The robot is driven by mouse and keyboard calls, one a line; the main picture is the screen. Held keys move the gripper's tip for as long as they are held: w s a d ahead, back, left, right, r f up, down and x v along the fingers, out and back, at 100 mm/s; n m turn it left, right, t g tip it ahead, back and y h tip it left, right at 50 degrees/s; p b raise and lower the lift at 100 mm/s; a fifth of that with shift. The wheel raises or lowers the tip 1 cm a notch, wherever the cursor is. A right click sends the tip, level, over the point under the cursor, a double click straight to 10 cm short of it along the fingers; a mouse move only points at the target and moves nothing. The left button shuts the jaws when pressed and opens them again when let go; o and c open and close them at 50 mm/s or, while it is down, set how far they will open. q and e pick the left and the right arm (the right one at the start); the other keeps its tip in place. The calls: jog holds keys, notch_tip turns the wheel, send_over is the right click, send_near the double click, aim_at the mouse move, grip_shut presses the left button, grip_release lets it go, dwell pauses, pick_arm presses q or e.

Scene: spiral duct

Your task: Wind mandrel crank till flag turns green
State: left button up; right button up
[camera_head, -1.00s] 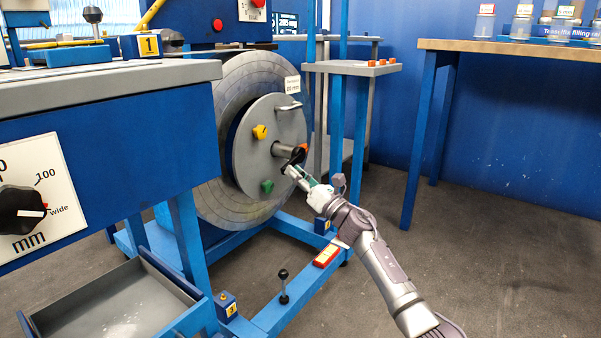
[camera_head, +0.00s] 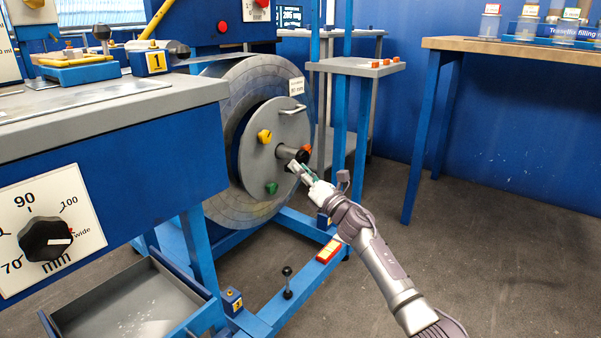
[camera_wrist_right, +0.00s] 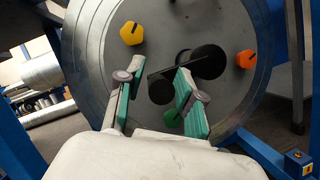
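The mandrel (camera_head: 262,160) is a round grey plate on a large grey spiral disc, with a shaft at its centre. The black crank (camera_head: 301,157) sits at the shaft's end; in the right wrist view its round black grip (camera_wrist_right: 162,90) shows on a thin arm. My right gripper (camera_head: 298,171) is at the crank. In the wrist view its green-padded fingers (camera_wrist_right: 158,100) are apart, one on each side of the grip, with a visible gap at the left finger. My left gripper is not in view. I cannot make out a flag.
Yellow (camera_head: 264,135), orange (camera_head: 306,149) and green (camera_head: 271,188) knobs stick out of the plate around the crank. A blue frame rail with a black lever (camera_head: 287,282) runs below. A workbench (camera_head: 110,115) stands at left. The floor at right is clear.

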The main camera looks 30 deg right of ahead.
jog(key=shift+o, duration=0.3)
jog(key=shift+f, duration=0.2)
jog(key=shift+s+f, duration=0.15)
jog(key=shift+s, duration=0.1)
jog(key=v, duration=1.1)
jog(key=shift+s, duration=0.2)
